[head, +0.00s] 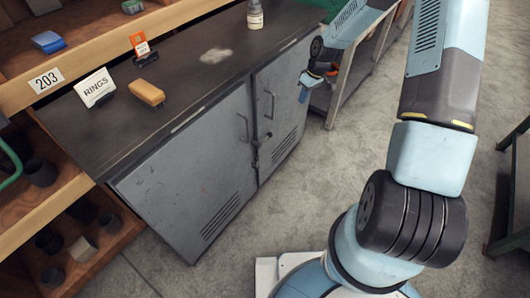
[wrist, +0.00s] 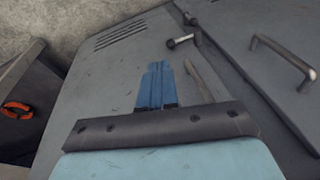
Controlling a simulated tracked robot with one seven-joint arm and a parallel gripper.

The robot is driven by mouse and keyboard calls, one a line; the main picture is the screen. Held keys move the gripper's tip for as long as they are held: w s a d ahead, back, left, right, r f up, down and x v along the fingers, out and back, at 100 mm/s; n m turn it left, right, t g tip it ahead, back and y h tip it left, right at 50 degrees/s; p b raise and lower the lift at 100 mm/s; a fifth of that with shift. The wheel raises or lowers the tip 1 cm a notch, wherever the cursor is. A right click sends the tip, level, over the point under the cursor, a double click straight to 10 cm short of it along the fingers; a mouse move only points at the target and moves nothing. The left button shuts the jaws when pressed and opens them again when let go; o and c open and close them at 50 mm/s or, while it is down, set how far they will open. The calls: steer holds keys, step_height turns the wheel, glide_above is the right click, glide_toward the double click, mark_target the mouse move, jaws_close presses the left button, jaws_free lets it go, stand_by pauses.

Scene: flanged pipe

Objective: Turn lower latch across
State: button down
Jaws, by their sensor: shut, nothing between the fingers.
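A grey two-door cabinet (head: 190,165) stands under the dark bench. Two small dark latches sit close together at the seam between its doors. The lower latch (head: 255,162) is just below the upper latch (head: 265,138); both are small in the head view. My gripper (head: 304,95) is in front of the right door, apart from both latches. Its blue fingers (wrist: 157,85) are together and empty.
Bar handles stick out from the left door (head: 242,127) and right door (head: 270,105). Shelves are at left. Concrete floor (head: 300,200) is open before the cabinet.

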steer(key=a+f+y, duration=0.2)
steer(key=a+f, duration=0.1)
steer(key=f, duration=0.8)
steer(key=a+f+y, duration=0.2)
steer(key=a+f, duration=0.2)
steer(key=f, duration=0.7)
steer(key=shift+a+n, duration=0.15)
steer(key=shift+n, duration=0.15)
steer(key=s+a+f, duration=0.2)
steer(key=a+f, duration=0.6)
steer(key=f, duration=0.1)
steer(key=shift+s+a, duration=0.25)
steer(key=shift+s, duration=0.05)
steer(key=shift+s+a, duration=0.1)
steer(key=shift+a, duration=0.1)
